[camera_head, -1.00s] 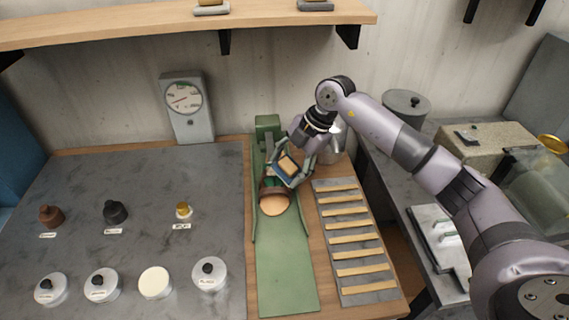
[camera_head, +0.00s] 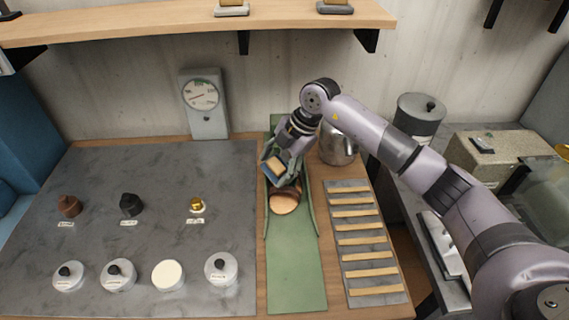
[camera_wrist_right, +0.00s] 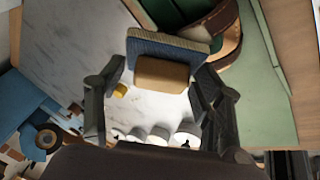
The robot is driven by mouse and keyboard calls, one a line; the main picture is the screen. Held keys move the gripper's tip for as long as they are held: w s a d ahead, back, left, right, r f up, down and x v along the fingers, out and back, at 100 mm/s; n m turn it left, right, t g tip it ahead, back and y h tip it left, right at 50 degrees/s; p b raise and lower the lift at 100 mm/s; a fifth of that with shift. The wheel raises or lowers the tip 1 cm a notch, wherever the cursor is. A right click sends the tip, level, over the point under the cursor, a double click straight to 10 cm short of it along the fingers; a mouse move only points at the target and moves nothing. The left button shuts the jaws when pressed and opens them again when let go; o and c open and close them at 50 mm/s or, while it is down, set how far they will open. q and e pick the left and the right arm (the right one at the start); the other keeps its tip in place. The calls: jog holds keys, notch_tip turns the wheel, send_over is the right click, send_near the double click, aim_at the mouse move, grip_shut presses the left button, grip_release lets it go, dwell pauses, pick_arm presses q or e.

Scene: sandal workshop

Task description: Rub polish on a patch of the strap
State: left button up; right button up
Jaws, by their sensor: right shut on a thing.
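A sandal with a tan sole (camera_head: 285,204) lies in a green holder (camera_head: 295,275), with its brown strap (camera_head: 283,186) across it. The strap also shows at the top of the wrist view (camera_wrist_right: 232,40). My right gripper (camera_head: 277,164) is shut on a block applicator with a tan grip (camera_wrist_right: 163,74) and a blue textured pad (camera_wrist_right: 165,47). The pad is just left of and above the strap in the head view; I cannot tell whether they touch. The gripper hides the far part of the sandal. An open tin (camera_head: 168,275) shows a cream surface. My left gripper is out of view.
A slatted rack (camera_head: 360,240) lies right of the holder. A metal pot (camera_head: 338,144) stands close behind my wrist. A shelf (camera_head: 190,24) hangs above.

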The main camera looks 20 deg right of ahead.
jog(key=shift+r, duration=0.1)
jog(key=r+p, duration=0.1)
jog(key=s+r+p, duration=0.1)
jog(key=r+p, duration=0.1)
jog(key=s+r+p, duration=0.1)
jog(key=r+p, duration=0.1)
jog(key=shift+s+a+r, duration=0.1)
jog(key=shift+a+r, duration=0.15)
jog(key=shift+a, duration=0.15)
dwell(0.3)
jog(key=r+p, duration=0.1)
jog(key=s+r+p, duration=0.1)
jog(key=shift+s+a+r+p, duration=0.1)
jog(key=shift+a+r+p, duration=0.1)
jog(key=shift+r+p, duration=0.15)
dwell(0.3)
